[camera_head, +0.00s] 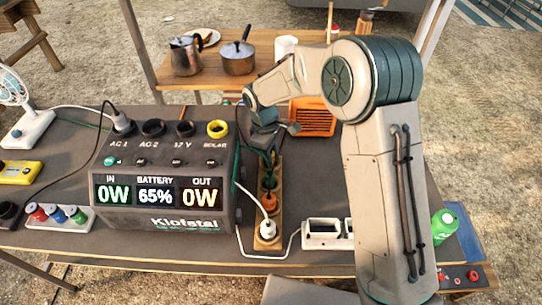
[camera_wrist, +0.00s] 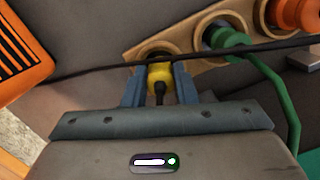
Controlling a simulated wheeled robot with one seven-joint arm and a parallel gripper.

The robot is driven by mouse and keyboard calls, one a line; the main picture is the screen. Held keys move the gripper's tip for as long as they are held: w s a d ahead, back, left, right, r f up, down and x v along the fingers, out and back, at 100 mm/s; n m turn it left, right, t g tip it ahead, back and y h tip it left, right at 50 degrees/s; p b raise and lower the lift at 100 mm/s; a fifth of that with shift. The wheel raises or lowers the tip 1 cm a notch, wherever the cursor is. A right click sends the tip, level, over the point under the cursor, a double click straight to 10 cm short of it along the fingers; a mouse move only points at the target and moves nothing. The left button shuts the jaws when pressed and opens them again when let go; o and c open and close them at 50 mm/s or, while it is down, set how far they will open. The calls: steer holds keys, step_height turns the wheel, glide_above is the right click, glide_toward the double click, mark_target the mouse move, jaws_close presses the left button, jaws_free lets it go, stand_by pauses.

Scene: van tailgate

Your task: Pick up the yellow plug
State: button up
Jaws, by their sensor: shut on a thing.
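The yellow plug (camera_wrist: 159,76) is between the two blue-grey fingers of my gripper (camera_wrist: 159,88) in the wrist view, with its dark cord end toward me. My gripper is shut on it. The plug is at the end round hole of a wooden holder (camera_wrist: 196,68); I cannot tell whether it is seated or slightly raised. In the head view my gripper (camera_head: 266,142) is over the far end of the holder (camera_head: 259,243), and the yellow plug is hidden there.
A green plug (camera_wrist: 226,37) and an orange plug (camera_wrist: 296,14) stand in the same holder. A black cable crosses by the fingertips. The power station (camera_head: 160,170) is left of the holder, an orange box (camera_head: 312,118) behind right, and a white socket block (camera_head: 322,234) in front right.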

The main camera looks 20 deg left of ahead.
mark_target(273, 153)
steer(key=shift+r, duration=0.1)
step_height(273, 153, up, 4)
steer(key=shift+d+r, duration=0.15)
steer(key=s+d+r, duration=0.6)
steer(key=d, duration=0.3)
step_height(273, 153, up, 13)
steer(key=p, duration=0.9)
steer(key=shift+s+d+p, duration=0.15)
steer(key=shift+d+p, duration=0.15)
steer(key=shift+p, duration=0.1)
steer(key=shift+a+f, duration=0.1)
steer(key=a+p, duration=0.5)
steer(key=a, duration=1.6)
steer(key=shift+a, duration=0.3)
